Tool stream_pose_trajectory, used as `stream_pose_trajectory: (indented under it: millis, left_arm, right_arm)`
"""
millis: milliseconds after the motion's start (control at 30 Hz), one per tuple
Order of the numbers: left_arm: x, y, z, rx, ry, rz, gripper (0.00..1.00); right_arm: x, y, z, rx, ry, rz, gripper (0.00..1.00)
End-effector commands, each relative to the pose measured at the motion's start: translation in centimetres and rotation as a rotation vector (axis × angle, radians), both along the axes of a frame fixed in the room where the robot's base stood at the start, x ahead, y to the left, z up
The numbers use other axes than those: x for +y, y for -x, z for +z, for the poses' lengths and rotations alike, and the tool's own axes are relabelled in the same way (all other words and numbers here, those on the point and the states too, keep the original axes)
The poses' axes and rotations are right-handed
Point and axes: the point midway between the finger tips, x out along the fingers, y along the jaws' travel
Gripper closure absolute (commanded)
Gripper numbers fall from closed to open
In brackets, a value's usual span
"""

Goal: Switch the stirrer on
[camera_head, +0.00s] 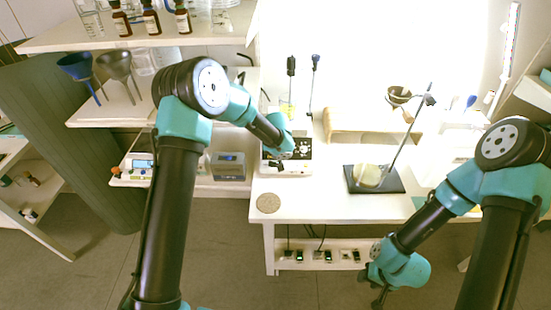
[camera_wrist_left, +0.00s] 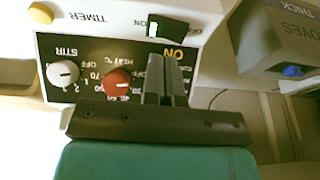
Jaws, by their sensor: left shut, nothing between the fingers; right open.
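The stirrer (camera_head: 297,168) stands on the left part of the white table, partly hidden behind my left arm. In the left wrist view its black front panel (camera_wrist_left: 80,50) shows upside down, with a white STIR knob (camera_wrist_left: 62,73), a red heat knob (camera_wrist_left: 116,83) and a rocker switch (camera_wrist_left: 168,29) with a bright green end beside ON lettering. My left gripper (camera_wrist_left: 166,57) is shut and empty, its fingertips close to the switch; I cannot tell whether they touch. In the head view, my left fingertips are hard to make out. My right gripper (camera_head: 380,297) is open, low at the table's front right.
A black stand base (camera_head: 375,181) with a tilted rod stands to the right on the table. A round cork-coloured disc (camera_head: 268,203) lies at the front left corner. A grey box (camera_head: 228,166) stands left of the stirrer; a box (camera_wrist_left: 285,45) shows at right in the wrist view.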

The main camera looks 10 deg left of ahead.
Motion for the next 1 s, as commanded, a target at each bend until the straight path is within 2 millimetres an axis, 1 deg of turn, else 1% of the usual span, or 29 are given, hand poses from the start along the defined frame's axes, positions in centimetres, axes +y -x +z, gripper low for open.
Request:
stream_pose_trajectory:
  millis: [33, 300, 500, 600, 700, 1000]
  left_arm:
    - [0.0, -0.1, 1.0, -0.003, 0.000, 0.003, 1.00]
    - [-1.3, 1.1, 5.9, -0.003, 0.001, 0.002, 1.00]
    - [-2.2, 1.9, 9.0, -0.002, 0.000, 0.003, 1.00]
    - [-2.5, 2.2, 10.0, -0.001, -0.001, 0.002, 1.00]
    - [-2.6, 2.4, 10.5, 0.000, 0.001, 0.003, 1.00]
    - [-2.7, 2.4, 10.6, 0.001, 0.000, 0.003, 1.00]
  right_arm:
    - [0.0, 0.0, 0.0, 0.000, 0.000, 0.000, 0.57]
    - [0.0, 0.0, 0.0, 0.000, 0.000, 0.000, 0.57]
    - [0.0, 0.0, 0.0, 0.000, 0.000, 0.000, 0.57]
    - [0.0, 0.0, 0.0, 0.000, 0.000, 0.000, 0.57]
    - [0.0, 0.0, 0.0, 0.000, 0.000, 0.000, 0.57]
    - [0.0, 0.0, 0.0, 0.000, 0.000, 0.000, 0.57]
